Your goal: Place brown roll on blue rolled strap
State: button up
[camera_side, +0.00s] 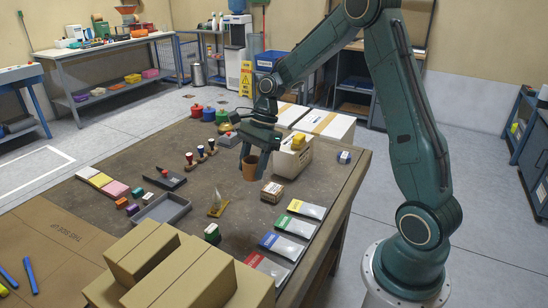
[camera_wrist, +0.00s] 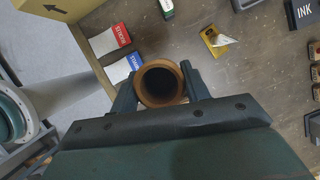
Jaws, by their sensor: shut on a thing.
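The brown roll (camera_side: 250,169), a hollow tube, is held between the fingers of my gripper (camera_side: 251,150), above the worktable in the side view. In the wrist view the roll (camera_wrist: 142,83) shows its open end and dark hollow, with one finger of my gripper (camera_wrist: 161,84) on each side.
Below the roll lies the brown worktable (camera_side: 160,165). Several flat coloured packets (camera_side: 288,222) line the right edge. Stamps (camera_side: 201,153) and a grey tray (camera_side: 163,213) sit left. Cardboard boxes (camera_side: 150,250) fill the front.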

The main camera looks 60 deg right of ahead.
notch_tip(320, 180, down, 3)
jog(key=n+g, duration=0.1)
jog(key=n, duration=0.3)
jog(key=shift+d+r+n+g, duration=0.1)
jog(key=shift+r+n+g, duration=0.05)
jog(key=shift+n+g, duration=0.25)
notch_tip(320, 180, down, 2)
jog(key=f+n+g, duration=0.1)
jog(key=n+g, duration=0.1)
jog(key=n, duration=0.3)
jog(key=n+h, duration=0.7)
jog(key=n, duration=1.3)
send_over(348, 154)
jog(key=w+a, duration=0.1)
jog(key=f, duration=0.1)
jog(key=shift+a+f, duration=0.2)
jog(key=shift+f, duration=3.8)
jog(key=shift+f, duration=0.1)
